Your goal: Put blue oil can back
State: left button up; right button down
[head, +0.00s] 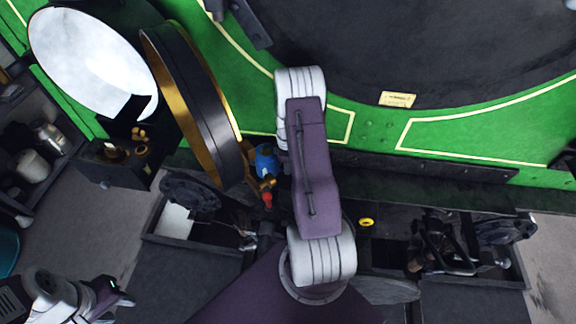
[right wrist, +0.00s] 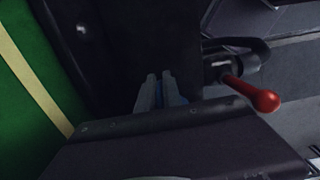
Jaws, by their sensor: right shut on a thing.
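The blue oil can (head: 265,160) shows in the head view just left of my right arm, in front of the green footplate and beside the open round door. I take this to be the can, held in the shut fingers; a dark ledge (right wrist: 180,140) hides the lower part. In the head view my right arm covers these fingers. My left gripper (head: 112,296) is at the lower left, away from the can; its fingers are unclear.
A red-handled lever (right wrist: 266,100) sticks out right of the fingers and also shows in the head view (head: 268,198). The open round door (head: 195,100) stands close by. A yellow ring (head: 366,222) lies to the right. A shelf with pots (head: 35,160) stands at the far left.

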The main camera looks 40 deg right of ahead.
jog(key=shift+f, duration=0.15)
jog(key=c, duration=1.9)
grip_release()
jog(key=shift+s, duration=0.1)
jog(key=o, duration=0.4)
jog(key=shift+r, duration=0.35)
notch_tip(320, 180, up, 7)
jog(key=shift+a+r+b, duration=0.1)
jog(key=shift+r+b, duration=0.05)
jog(key=shift+b, duration=0.35)
